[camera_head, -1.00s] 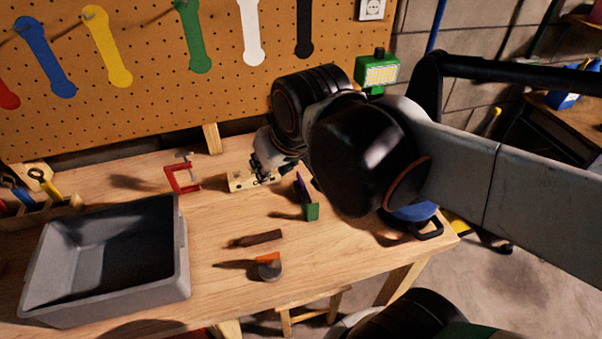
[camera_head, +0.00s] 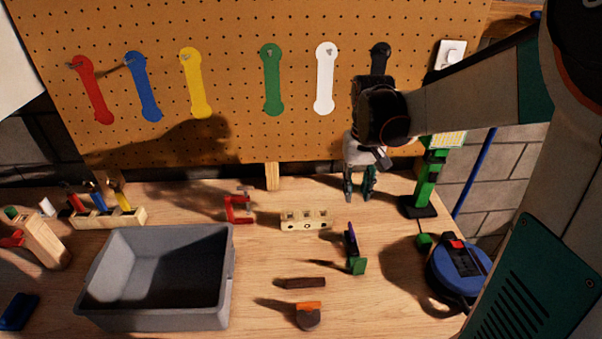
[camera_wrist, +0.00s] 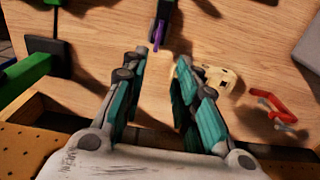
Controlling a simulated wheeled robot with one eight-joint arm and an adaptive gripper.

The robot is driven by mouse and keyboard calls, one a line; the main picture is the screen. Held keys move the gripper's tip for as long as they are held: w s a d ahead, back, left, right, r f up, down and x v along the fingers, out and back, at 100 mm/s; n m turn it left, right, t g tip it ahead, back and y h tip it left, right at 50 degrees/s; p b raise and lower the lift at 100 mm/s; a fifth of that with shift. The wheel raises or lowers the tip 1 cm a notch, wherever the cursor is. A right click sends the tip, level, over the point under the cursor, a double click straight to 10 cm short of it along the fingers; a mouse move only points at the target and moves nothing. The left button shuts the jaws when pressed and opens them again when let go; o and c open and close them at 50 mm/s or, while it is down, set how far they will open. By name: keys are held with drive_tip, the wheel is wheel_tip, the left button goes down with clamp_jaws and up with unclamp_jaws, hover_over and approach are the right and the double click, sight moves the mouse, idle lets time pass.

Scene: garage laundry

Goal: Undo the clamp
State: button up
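A red C-shaped clamp (camera_head: 230,211) with a grey screw is on the workbench, left of a pale wooden block with holes (camera_head: 306,219). In the wrist view the clamp (camera_wrist: 268,106) is at the right and the block (camera_wrist: 224,80) is nearer my gripper. My gripper (camera_head: 360,186) is above the back of the bench, right of the block and well apart from the clamp. In the wrist view my gripper (camera_wrist: 156,82) has its two teal-padded fingers spread with nothing between them. A small green and purple tool (camera_head: 352,248) stands in front of it.
A grey bin (camera_head: 228,285) is at the left front. A green lamp stand (camera_head: 418,205) and a blue round case (camera_head: 462,270) are at the right. A dark bar (camera_head: 301,283) and an orange-topped tool (camera_head: 309,315) lie in front. The pegboard (camera_head: 230,90) rises behind.

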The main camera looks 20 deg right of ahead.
sight(352, 229)
wheel_tip(352, 229, down, 14)
drive_tip(key=b, duration=0.4)
drive_tip(key=shift+d+f, duration=0.15)
drive_tip(key=shift+s, duration=0.1)
clamp_jaws()
